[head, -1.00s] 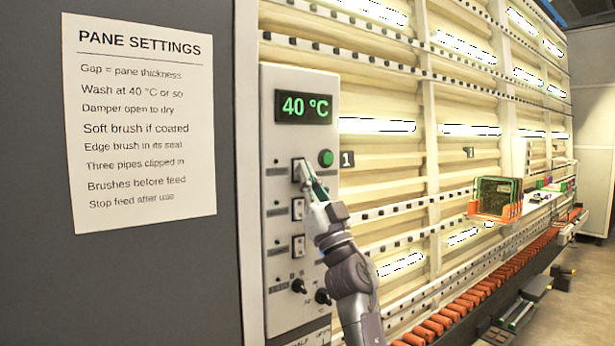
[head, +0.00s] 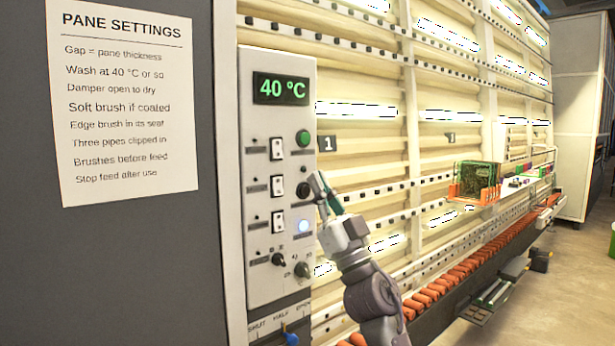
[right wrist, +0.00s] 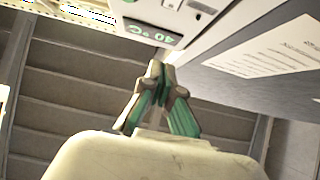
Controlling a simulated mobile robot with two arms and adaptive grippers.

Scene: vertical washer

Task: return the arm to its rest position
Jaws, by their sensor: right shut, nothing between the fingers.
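My right gripper (head: 320,187) is shut and empty in the head view. Its fingertips overlap the right edge of the control panel (head: 263,215) in the picture, near a black knob; whether they touch it I cannot tell. The right wrist view also shows the closed gripper (right wrist: 157,75), its green-sided fingers together below the panel's display (right wrist: 148,36). In the head view the display (head: 281,88) reads 40 °C in green. My left gripper is not in view.
The panel has rocker switches, a green button (head: 303,138) and a lit bluish-white button (head: 304,226). A settings sheet (head: 125,110) hangs at left. An orange rack of panes (head: 474,184) and a row of orange rollers (head: 470,266) stand at right. Open floor lies far right.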

